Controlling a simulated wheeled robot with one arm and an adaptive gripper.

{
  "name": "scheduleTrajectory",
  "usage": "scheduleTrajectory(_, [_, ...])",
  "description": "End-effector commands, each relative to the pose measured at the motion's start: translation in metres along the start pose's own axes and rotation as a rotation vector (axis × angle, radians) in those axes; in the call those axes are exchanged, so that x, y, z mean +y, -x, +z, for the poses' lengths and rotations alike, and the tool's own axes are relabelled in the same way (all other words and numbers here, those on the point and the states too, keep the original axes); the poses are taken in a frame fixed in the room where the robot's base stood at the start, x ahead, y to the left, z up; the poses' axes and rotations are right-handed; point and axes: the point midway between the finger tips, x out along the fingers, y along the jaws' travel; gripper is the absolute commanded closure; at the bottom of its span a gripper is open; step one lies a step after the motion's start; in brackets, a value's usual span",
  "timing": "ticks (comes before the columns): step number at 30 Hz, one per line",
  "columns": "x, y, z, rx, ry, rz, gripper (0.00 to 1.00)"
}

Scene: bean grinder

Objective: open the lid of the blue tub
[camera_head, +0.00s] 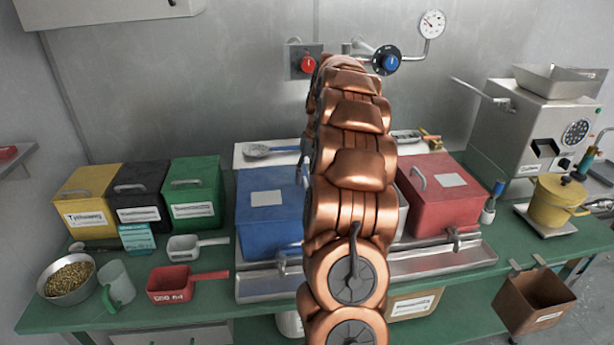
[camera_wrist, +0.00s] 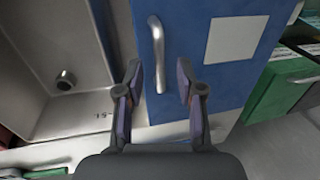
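The blue tub (camera_head: 267,222) stands in a steel tray at the middle of the bench, partly hidden by my copper-coloured arm. Its blue lid looks shut and bears a pale label (camera_head: 267,198). In the wrist view the lid (camera_wrist: 190,30) fills the upper middle, with a white label (camera_wrist: 236,40) and a curved metal handle (camera_wrist: 157,52). My gripper (camera_wrist: 160,82) is open and empty. Its two fingers appear on either side of the handle's lower end in the picture; I cannot tell how far above it they are. The head view hides my gripper behind the arm.
A red tub (camera_head: 438,205) stands right of my arm. Yellow (camera_head: 86,200), black (camera_head: 141,195) and green (camera_head: 193,195) boxes stand at the left. A red scoop (camera_head: 172,284) and a bowl of beans (camera_head: 68,280) lie in front. A steel machine (camera_head: 535,130) stands far right.

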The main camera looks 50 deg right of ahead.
Motion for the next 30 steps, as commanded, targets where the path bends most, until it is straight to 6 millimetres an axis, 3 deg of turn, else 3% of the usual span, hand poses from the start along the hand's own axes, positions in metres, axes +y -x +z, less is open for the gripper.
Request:
scheduleTrajectory(11, [0.0, -0.0044, 0.0008, -0.002, 0.0, -0.001, 0.63])
scheduleTrajectory(22, [-0.0002, -0.0042, 0.0006, -0.001, 0.0, -0.001, 0.99])
scheduleTrajectory(30, [-0.0004, -0.0041, 0.0005, -0.001, 0.0, -0.001, 1.0])
